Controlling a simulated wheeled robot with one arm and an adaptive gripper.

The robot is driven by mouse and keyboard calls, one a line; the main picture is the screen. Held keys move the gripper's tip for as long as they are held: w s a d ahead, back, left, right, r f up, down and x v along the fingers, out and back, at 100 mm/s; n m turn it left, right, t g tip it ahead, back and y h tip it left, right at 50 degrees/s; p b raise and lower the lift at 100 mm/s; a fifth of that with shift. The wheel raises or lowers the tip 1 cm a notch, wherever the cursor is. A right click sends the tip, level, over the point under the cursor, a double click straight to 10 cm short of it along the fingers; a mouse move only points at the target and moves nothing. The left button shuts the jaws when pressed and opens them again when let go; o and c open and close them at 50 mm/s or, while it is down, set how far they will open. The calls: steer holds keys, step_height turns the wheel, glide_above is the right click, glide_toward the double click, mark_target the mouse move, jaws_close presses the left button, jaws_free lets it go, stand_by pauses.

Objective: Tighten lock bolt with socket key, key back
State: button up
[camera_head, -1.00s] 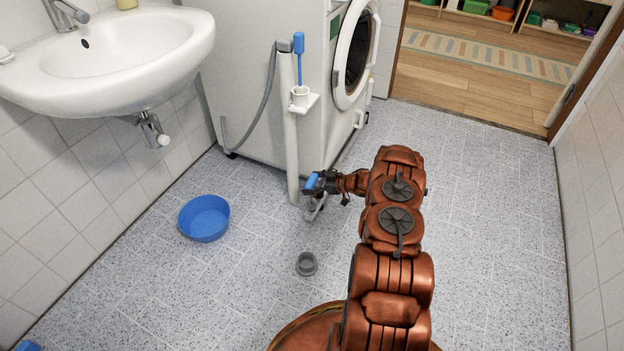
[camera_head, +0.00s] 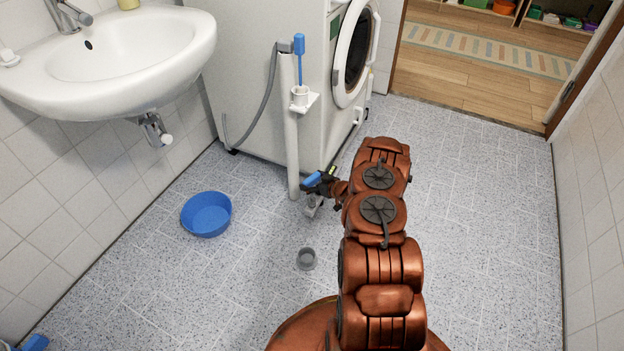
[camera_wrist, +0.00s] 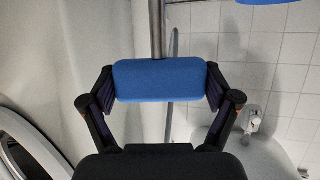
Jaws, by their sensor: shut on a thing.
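My gripper (camera_head: 322,182) is low beside the foot of the white pipe, in front of the washing machine. In the wrist view it (camera_wrist: 159,88) is shut on the blue handle of the socket key (camera_wrist: 160,80), one finger at each end. The key's metal shaft (camera_wrist: 157,30) runs from the handle to the top edge of that view, so its far end is out of sight. The key's blue handle also shows small in the head view (camera_head: 313,179). A grey fitting (camera_head: 312,206) lies just below my gripper; I cannot make out the lock bolt.
A blue-handled tool (camera_head: 299,45) stands in a white holder (camera_head: 301,98) on the pipe (camera_head: 291,145). A blue basin (camera_head: 206,214) and a grey cup-like piece (camera_head: 307,259) are on the floor. The washing machine (camera_head: 265,80) stands behind. Floor at right is clear.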

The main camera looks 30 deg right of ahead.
steer(key=shift+a+m+h, duration=0.2)
steer(key=shift+m+h, duration=0.1)
steer(key=shift+d+h, duration=0.15)
steer(key=shift+h, duration=0.15)
steer(key=shift+r+m+h+p, duration=0.3)
steer(key=shift+r+m+p, duration=0.25)
steer(key=shift+r, duration=0.3)
steer(key=shift+r+p, duration=1.95)
steer(key=shift+r, duration=1.1)
